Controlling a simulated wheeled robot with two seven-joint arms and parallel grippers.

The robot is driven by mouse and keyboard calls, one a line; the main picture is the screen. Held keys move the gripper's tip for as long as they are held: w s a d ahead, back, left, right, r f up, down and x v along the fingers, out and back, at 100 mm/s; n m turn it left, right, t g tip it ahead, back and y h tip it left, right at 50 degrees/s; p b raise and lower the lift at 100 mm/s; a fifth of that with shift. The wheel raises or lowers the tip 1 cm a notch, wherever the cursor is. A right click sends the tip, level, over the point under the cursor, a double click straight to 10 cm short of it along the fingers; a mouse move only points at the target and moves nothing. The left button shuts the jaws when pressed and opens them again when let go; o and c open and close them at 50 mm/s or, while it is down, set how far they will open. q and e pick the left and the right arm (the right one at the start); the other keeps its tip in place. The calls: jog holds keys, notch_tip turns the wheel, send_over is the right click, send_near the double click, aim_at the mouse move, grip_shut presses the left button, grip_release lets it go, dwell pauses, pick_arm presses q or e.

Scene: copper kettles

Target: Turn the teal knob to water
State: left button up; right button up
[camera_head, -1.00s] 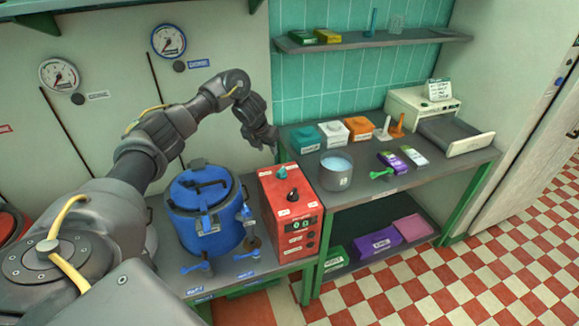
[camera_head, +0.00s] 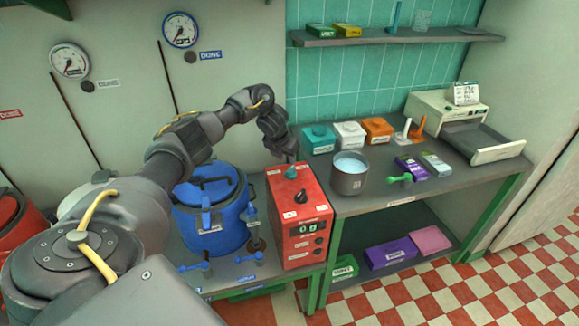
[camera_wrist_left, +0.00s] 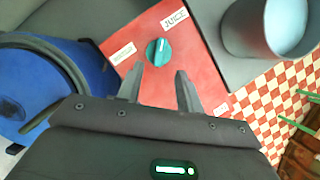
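The teal knob (camera_head: 290,172) is on top of the red box (camera_head: 311,224). In the left wrist view the knob (camera_wrist_left: 158,52) shows a pale mark pointing up, roughly toward a label reading JUICE (camera_wrist_left: 175,19). A second white label (camera_wrist_left: 124,53), too small to read surely, lies left of the knob. My left gripper (camera_wrist_left: 158,77) is open, its two fingers spread and empty, with the knob just beyond the tips. In the head view the left gripper (camera_head: 290,154) hangs just above the knob, pointing down. My right gripper is not in view.
A blue pot (camera_head: 212,212) stands close on the left. A grey pot (camera_head: 349,174) of pale blue liquid stands on the right bench, near teal, white and orange boxes.

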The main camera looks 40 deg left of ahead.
aim_at(291, 169)
pick_arm(q)
jog(key=x, duration=0.7)
jog(key=shift+w+f+p, duration=0.1)
jog(key=shift+f+p, duration=0.05)
jog(key=shift+p, duration=0.2)
jog(key=shift+c, duration=0.3)
grip_shut()
